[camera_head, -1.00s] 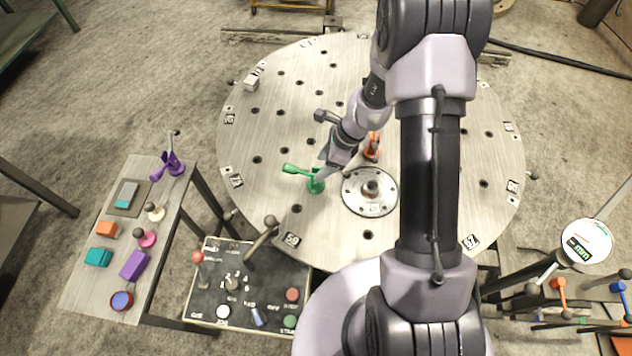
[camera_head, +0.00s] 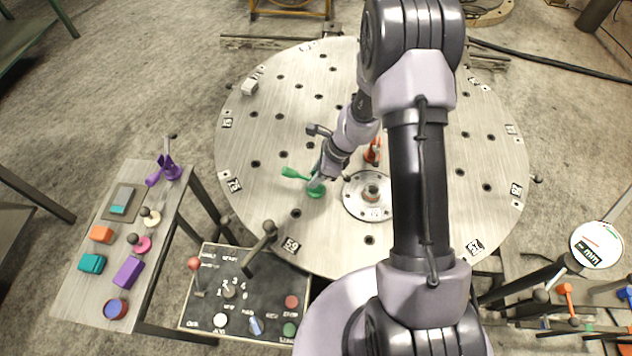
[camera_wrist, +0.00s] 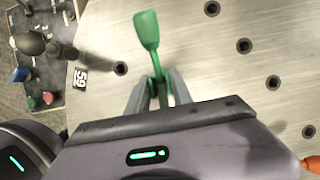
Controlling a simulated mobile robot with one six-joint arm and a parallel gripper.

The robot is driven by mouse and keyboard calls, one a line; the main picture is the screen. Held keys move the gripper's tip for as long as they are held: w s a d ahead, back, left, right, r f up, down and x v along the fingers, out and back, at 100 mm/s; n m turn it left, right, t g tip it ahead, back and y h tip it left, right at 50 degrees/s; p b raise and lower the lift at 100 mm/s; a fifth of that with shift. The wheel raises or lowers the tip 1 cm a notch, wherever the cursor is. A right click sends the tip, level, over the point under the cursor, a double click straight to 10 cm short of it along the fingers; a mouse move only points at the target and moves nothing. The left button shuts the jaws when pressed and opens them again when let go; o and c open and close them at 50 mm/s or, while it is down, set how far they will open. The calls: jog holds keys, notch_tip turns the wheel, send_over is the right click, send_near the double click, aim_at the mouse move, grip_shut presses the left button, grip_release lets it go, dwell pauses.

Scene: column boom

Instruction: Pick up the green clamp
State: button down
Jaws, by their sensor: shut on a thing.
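The green clamp (camera_head: 296,174) stands on the round metal table (camera_head: 262,205), left of the central hub. Its handle points left in the head view and toward the top of the wrist view (camera_wrist: 147,32). My gripper (camera_head: 318,178) is at the clamp's body, and it is shut on the clamp. In the wrist view the two fingers (camera_wrist: 160,88) flank the stem just below the handle. The clamp's lower part is mostly hidden there by the gripper. In the head view its base appears at the table surface; I cannot tell whether there is a gap.
An orange clamp (camera_head: 373,151) stands close to the right of my gripper, by the hub (camera_head: 369,196). A small grey block (camera_head: 249,87) is at the far left rim. A control panel (camera_head: 246,293) and a side bench (camera_head: 77,297) with several items lie front left.

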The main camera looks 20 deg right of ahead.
notch_tip(320, 180, up, 4)
jog(key=shift+f+p, duration=0.1)
jog(key=shift+p, duration=0.95)
jog(key=s+d+r+b, duration=0.1)
jog(key=s+b, duration=0.2)
jog(key=s, duration=1.3)
jog(key=shift+d, duration=0.35)
jog(key=shift+w+a+r, duration=0.1)
